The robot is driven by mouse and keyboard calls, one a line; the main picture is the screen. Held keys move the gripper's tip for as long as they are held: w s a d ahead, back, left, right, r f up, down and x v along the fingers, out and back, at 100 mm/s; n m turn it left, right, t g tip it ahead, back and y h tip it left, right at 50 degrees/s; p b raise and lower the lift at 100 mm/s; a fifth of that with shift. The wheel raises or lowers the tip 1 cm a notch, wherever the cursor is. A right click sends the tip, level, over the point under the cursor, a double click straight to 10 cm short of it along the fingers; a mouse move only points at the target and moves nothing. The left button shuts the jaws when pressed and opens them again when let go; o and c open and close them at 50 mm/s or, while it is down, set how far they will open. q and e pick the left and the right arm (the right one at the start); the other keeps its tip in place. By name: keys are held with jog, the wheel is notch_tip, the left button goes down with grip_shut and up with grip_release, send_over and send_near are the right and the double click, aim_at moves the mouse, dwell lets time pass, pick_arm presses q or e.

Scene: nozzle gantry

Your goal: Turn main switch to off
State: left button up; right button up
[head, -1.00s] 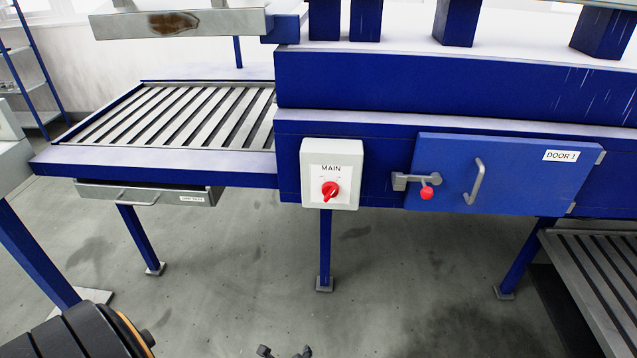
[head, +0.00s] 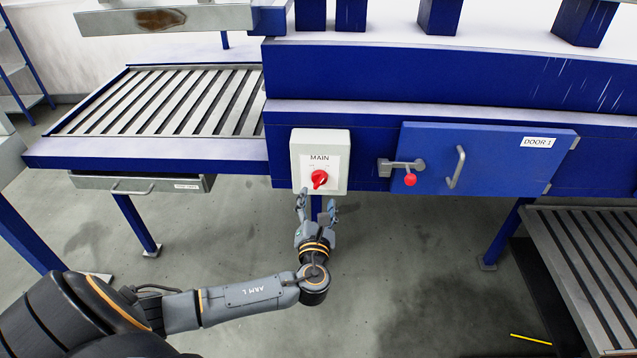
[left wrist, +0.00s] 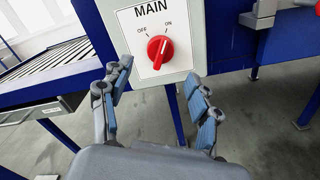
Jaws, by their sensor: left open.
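The main switch is a red rotary knob (head: 319,179) on a pale box labelled MAIN (head: 338,146), fixed to the front of the blue machine. In the left wrist view the knob (left wrist: 160,51) sits below the OFF and ON marks, OFF at left and ON at right. Its grip leans up and to the right, towards ON. My left gripper (head: 317,204) is open and empty, just below and in front of the box. In the left wrist view its fingers (left wrist: 156,76) are spread to either side below the knob, apart from it. My right gripper is not in view.
Right of the box is a blue door labelled DOOR 1 (head: 500,165), with a red-knobbed latch (head: 410,179) and a bar handle. A slatted conveyor (head: 160,100) with a drawer (head: 130,184) under it is at left. A blue leg stands behind my gripper.

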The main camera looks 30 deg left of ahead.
aim_at(319, 185)
pick_arm(q)
jog(key=x, duration=0.6)
jog(key=shift+w+a+p, duration=0.1)
jog(key=shift+p, duration=0.2)
jog(key=shift+c, duration=0.2)
jog(key=c, duration=1.1)
